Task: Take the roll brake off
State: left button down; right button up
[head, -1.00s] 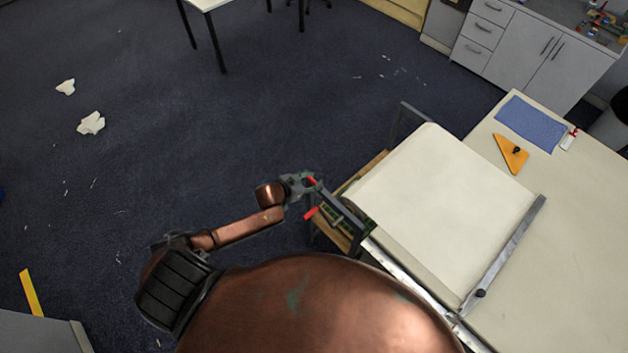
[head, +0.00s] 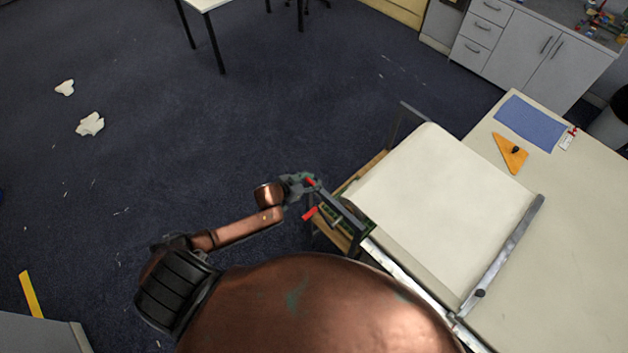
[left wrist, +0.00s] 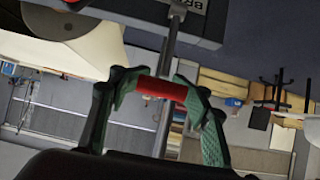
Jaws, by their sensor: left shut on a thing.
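The brake lever's red grip (left wrist: 162,88) lies across between the green-and-black fingers of my left gripper (left wrist: 160,84) in the left wrist view. The gripper is shut on it. A grey rod (left wrist: 169,50) runs from the grip up to a dark block with a white label (left wrist: 190,4) reading "BR", partly cut off. In the head view my left gripper (head: 307,184) is at the table's left end, beside the roll frame. A second red handle (head: 309,214) sticks out just below it. My right gripper is not in view.
A cream cloth (head: 440,205) covers the near part of the long table (head: 575,230). A metal bar (head: 505,255) lies across its right edge. A blue cloth (head: 531,123) and an orange triangle (head: 511,154) lie farther back. The floor to the left is mostly clear.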

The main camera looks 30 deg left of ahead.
pick_arm(q)
jog(key=shift+w+r, duration=0.45)
jog(key=shift+r, duration=0.25)
jog(key=c, duration=1.6)
grip_release()
jog(key=o, duration=0.3)
jog(key=shift+s+f, duration=0.1)
jog(key=shift+s, duration=0.25)
jog(key=o, duration=0.3)
jog(key=shift+f, duration=0.3)
jog(key=shift+o, duration=0.2)
jog(key=shift+s, duration=0.1)
jog(key=shift+s+r, duration=0.1)
jog(key=shift+s, duration=0.05)
jog(key=v, duration=1.1)
jog(key=shift+s+a+r, duration=0.15)
jog(key=shift+s+r, duration=0.05)
jog(key=shift+s, duration=0.05)
